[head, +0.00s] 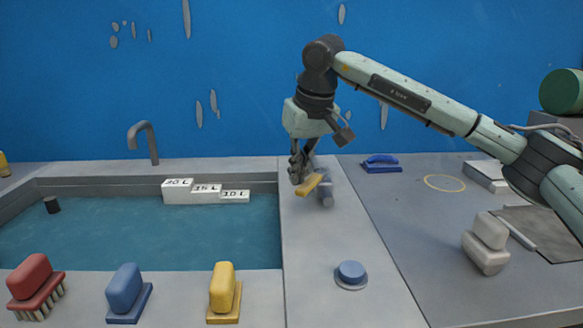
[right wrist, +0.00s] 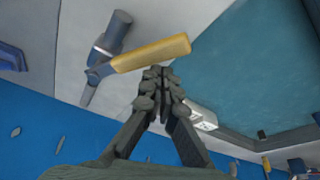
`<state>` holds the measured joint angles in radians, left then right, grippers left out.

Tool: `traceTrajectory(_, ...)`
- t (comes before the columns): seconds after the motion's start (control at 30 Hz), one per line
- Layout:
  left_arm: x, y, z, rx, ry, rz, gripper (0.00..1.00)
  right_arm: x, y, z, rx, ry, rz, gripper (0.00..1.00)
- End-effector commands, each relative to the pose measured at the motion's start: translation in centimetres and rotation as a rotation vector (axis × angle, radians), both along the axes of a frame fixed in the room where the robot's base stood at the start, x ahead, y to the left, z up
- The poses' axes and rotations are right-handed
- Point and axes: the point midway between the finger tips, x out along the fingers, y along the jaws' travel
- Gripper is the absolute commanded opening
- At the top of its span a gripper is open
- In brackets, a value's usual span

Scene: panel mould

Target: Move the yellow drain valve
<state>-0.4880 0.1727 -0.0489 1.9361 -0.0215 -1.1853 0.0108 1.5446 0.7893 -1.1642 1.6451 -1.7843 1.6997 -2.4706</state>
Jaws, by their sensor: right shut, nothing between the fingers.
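The yellow drain valve handle (head: 309,184) is a flat bar on a grey-blue valve body (head: 325,190), on the grey ledge right of the water basin. In the right wrist view the yellow handle (right wrist: 152,54) lies slantwise just beyond the fingertips, joined to the grey valve body (right wrist: 113,36) at its left end. My right gripper (head: 297,180) points down at the handle's left side. Its fingers (right wrist: 160,82) are shut with nothing between them; whether they touch the handle I cannot tell. My left gripper is not in view.
The basin (head: 140,235) holds water and white steps marked with litres (head: 205,192). A tap (head: 149,140) stands behind it. Red, blue and yellow brushes (head: 223,290) line the front edge. A blue button (head: 351,273) is on the ledge. Grey-white blocks (head: 487,243) stand at right.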

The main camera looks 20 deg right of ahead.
Motion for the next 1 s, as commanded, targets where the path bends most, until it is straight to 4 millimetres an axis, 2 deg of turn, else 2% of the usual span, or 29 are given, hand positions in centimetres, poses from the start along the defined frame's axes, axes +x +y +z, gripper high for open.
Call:
traceTrajectory(0.4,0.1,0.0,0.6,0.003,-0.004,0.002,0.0,-2.6,-2.2,-0.2,-0.002,0.005,-0.002,0.0)
traceTrajectory(1.0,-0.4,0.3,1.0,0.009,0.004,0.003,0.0,-3.8,-4.1,-0.2,-0.005,0.007,-0.004,0.0)
